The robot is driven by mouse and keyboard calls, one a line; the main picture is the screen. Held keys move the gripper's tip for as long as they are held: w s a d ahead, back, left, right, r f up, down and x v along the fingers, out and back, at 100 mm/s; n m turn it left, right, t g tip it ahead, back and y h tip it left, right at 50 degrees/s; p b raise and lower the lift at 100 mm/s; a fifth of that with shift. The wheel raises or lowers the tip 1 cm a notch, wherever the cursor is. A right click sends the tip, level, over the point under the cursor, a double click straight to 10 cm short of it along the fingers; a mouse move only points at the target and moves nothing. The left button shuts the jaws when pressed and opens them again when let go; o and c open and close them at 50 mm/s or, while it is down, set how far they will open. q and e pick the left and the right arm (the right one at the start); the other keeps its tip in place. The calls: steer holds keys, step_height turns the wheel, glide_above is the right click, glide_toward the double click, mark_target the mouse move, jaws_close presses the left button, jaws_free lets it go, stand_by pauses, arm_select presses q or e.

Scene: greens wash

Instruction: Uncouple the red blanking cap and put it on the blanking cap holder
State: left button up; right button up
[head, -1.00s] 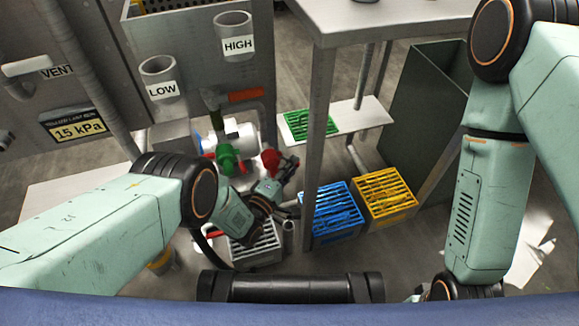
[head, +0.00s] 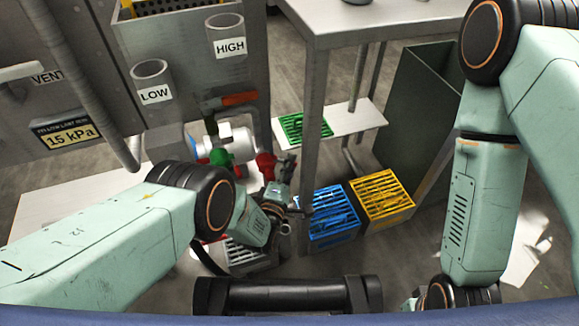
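The red blanking cap (head: 265,165) shows at the right end of the white and green pipe fitting (head: 232,147), under the LOW and HIGH tubes. It appears still at the fitting; the coupling is partly hidden. My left gripper (head: 284,180) is just below and right of the cap, small and dark against the floor. Its fingers are too unclear to tell open from shut, and I see no clear grip on the cap. A short grey tube (head: 286,242) stands below the gripper; I cannot tell if it is the cap holder. My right gripper is not in view.
Blue (head: 329,215) and yellow (head: 381,197) crates stand right of the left gripper, beside a table leg. A grey crate (head: 249,254) lies below the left wrist. A green grate (head: 304,128) rests on the low shelf. An orange-handled valve (head: 239,98) is above the fitting.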

arm_select(q)
steer(key=shift+o, duration=0.7)
steer(key=shift+s, duration=0.1)
steer(key=v, duration=0.7)
steer(key=shift+s, duration=0.15)
